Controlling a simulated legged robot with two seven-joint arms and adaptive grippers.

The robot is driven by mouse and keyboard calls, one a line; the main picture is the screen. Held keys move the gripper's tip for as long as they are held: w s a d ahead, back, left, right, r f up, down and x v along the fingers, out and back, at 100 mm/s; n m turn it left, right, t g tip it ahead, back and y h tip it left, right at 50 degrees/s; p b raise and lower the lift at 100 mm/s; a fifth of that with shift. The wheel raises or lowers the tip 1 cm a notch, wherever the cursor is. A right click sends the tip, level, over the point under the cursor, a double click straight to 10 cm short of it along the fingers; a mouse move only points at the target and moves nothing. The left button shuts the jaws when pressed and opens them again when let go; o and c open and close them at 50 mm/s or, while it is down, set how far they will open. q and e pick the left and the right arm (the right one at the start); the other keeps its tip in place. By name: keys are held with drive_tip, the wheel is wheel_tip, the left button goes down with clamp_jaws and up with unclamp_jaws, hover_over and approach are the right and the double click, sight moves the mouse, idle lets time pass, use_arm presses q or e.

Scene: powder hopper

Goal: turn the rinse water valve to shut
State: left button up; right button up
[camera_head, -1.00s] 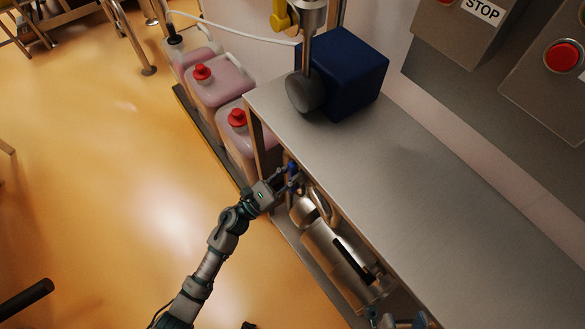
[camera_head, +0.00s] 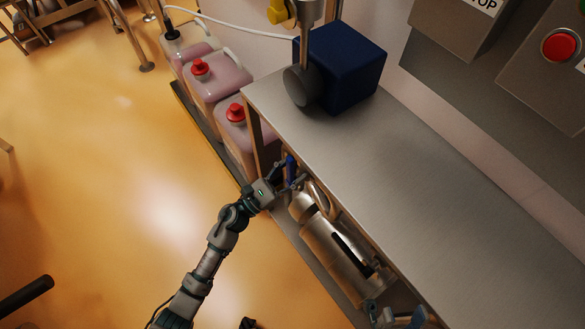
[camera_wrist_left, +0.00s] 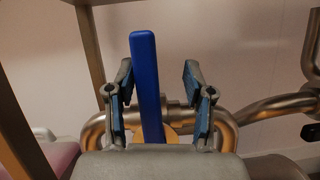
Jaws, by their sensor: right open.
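The valve's blue lever (camera_head: 290,170) shows under the near edge of the steel counter, at the front of the pipework. In the left wrist view the lever (camera_wrist_left: 147,85) stands nearly upright in front of a curved steel pipe (camera_wrist_left: 238,118). My left gripper (camera_head: 287,178) is at the lever. The lever's lower end is hidden behind the gripper's body. My right gripper (camera_head: 396,316) is open at the bottom edge, partly cut off, away from the lever.
A steel cylinder (camera_head: 332,254) lies beside the lever under the counter (camera_head: 400,165). A frame post (camera_head: 254,140) stands close to my left gripper. Pink canisters with red caps (camera_head: 236,113) stand to the left. A dark blue box (camera_head: 350,68) is above the counter.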

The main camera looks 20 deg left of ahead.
use_arm(q)
drive_tip(key=shift+r, duration=0.15)
drive_tip(key=shift+a, duration=0.1)
drive_tip(key=v, duration=1.2)
drive_tip(key=shift+w, duration=0.1)
idle(0.4)
